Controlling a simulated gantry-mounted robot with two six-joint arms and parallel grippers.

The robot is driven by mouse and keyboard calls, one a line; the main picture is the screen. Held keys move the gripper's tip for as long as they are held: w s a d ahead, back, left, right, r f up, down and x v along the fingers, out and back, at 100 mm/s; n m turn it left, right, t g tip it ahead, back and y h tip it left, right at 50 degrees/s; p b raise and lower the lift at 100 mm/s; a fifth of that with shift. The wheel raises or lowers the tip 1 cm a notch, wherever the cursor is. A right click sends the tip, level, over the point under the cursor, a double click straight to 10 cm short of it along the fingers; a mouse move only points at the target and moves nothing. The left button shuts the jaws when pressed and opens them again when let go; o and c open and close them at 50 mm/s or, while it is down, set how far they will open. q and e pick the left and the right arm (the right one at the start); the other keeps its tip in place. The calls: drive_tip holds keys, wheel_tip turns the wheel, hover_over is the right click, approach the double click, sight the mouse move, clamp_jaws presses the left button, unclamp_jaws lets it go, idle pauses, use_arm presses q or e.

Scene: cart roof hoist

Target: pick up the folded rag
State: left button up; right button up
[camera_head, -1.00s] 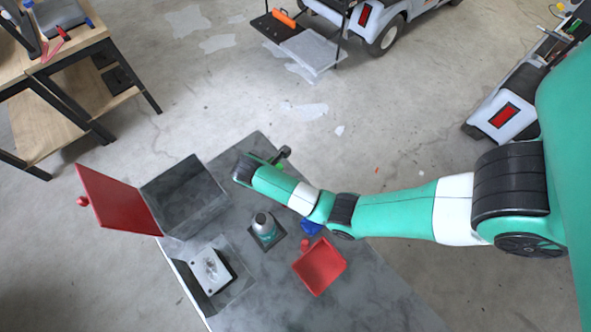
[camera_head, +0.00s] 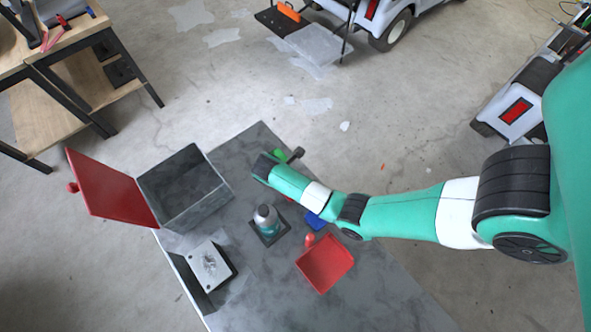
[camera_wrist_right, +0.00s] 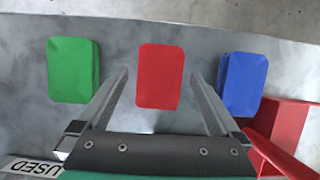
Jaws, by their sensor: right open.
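Three folded rags lie in a row on the grey table in the right wrist view: a green rag (camera_wrist_right: 73,70), a red rag (camera_wrist_right: 160,76) and a blue rag (camera_wrist_right: 242,84). My right gripper (camera_wrist_right: 160,72) is open and empty, with its fingers apart on either side of the red rag. I cannot tell its height above the rag. My left gripper is in neither view.
A red tray (camera_head: 325,268) lies near the blue rag. A grey bin (camera_head: 208,205) with an open red lid (camera_head: 112,190) and a metal block (camera_head: 209,265) are at the table's left. A "USED" label (camera_wrist_right: 36,167) shows in the wrist view.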

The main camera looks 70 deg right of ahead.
drive_tip(key=x, duration=0.3)
drive_tip(key=shift+b, duration=0.35)
drive_tip(key=shift+f, duration=0.1)
drive_tip(key=shift+f, duration=0.25)
drive_tip(key=c, duration=1.1)
wheel_tip(320, 180, up, 11)
drive_tip(key=p, duration=0.4)
drive_tip(key=shift+f, duration=0.2)
drive_tip(key=shift+c, duration=0.2)
